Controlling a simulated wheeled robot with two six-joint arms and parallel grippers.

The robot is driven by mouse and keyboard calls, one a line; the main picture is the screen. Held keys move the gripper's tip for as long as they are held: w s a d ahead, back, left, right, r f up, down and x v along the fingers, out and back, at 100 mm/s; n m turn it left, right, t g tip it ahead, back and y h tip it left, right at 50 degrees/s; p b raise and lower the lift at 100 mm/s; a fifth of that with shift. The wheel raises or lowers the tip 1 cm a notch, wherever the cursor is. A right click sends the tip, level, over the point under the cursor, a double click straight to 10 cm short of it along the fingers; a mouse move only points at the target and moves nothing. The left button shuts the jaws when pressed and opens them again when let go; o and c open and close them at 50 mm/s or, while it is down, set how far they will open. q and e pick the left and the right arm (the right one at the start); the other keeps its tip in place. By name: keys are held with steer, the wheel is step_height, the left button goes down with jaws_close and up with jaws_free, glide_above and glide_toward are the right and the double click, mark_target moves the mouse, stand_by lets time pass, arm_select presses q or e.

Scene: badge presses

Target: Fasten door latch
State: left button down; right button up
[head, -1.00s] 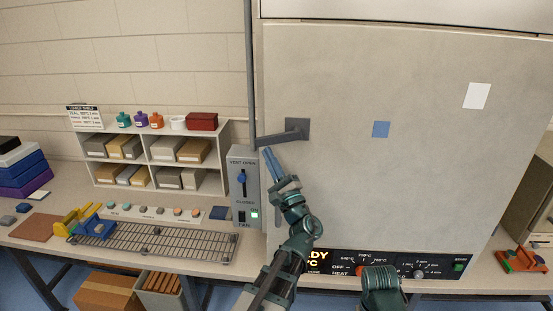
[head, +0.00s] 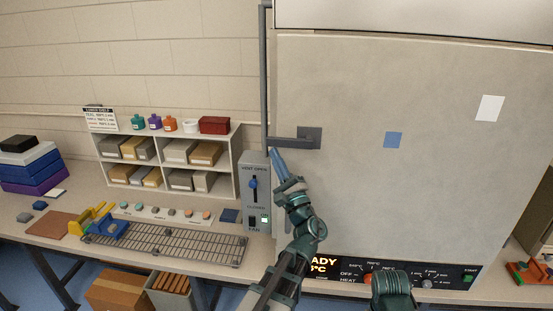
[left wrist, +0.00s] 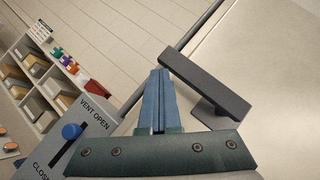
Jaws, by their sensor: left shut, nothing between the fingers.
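The large grey door (head: 430,190) fills the right of the head view and looks shut or nearly so. Its latch is a dark grey lever (head: 290,143) on a square plate (head: 313,133). The lever lies about level, its free end at the upright bar by the door's left edge. My left gripper (head: 276,153) is shut and empty, its blue fingers pointing up just below the lever's free end. In the left wrist view the shut fingertips (left wrist: 158,76) are close beside the lever (left wrist: 207,82); I cannot tell whether they touch.
A grey vent box (head: 257,200) with a blue slider stands close left of my gripper. A control panel (head: 440,277) runs below the door. A shelf (head: 165,160) with boxes and a wire rack (head: 170,243) are on the bench at left.

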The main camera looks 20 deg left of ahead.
arm_select(q)
steer(key=s+d+f+b, duration=0.2)
steer(key=s+f+b, duration=0.4)
steer(key=f+b, duration=0.5)
steer(key=shift+s, duration=0.4)
steer(key=shift+f, duration=0.1)
